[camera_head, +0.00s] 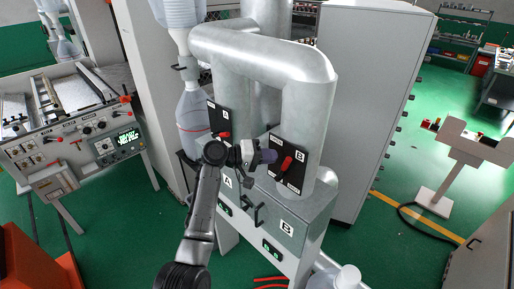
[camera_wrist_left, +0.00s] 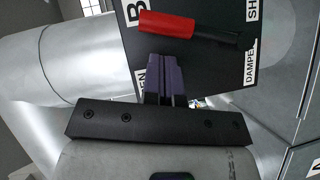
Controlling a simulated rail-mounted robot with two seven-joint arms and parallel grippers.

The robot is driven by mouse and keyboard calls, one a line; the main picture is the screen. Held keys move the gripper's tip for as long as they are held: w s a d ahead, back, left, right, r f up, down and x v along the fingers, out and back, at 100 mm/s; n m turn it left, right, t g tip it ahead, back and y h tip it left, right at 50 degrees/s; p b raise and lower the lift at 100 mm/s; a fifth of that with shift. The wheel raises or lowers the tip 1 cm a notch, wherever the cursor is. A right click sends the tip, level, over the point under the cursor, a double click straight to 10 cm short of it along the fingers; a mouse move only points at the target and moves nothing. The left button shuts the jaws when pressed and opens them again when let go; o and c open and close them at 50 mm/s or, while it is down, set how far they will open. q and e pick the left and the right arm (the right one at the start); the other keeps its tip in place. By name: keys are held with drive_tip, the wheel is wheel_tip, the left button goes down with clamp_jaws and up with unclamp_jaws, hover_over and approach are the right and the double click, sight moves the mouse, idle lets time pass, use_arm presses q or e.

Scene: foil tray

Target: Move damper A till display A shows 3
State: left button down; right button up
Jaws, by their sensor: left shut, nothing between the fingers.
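Damper A's red lever (camera_head: 224,135) sits on a black plate marked A on the left duct leg, partly behind my left arm. Damper B's red lever (camera_head: 287,164) is on the black plate marked B on the right leg. My left gripper (camera_head: 268,156) is shut and empty, just left of lever B. In the left wrist view, its purple fingers (camera_wrist_left: 165,80) point at the B plate (camera_wrist_left: 205,60), beside red lever B (camera_wrist_left: 168,23). Contact cannot be told.
Silver duct pipes (camera_head: 262,45) rise above the plates. A clear bottle (camera_head: 193,115) hangs to the left. A grey cabinet (camera_head: 365,90) stands to the right.

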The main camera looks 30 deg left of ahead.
sight(286, 168)
use_arm(q)
drive_tip(key=shift+s+d+f, duration=0.1)
drive_tip(key=shift+d+f, duration=0.25)
drive_tip(key=shift+d, duration=0.5)
drive_tip(key=shift+s+d+f+m, duration=0.15)
drive_tip(key=shift+d+m, duration=0.15)
drive_tip(key=shift+d, duration=0.35)
drive_tip(key=shift+p, duration=0.3)
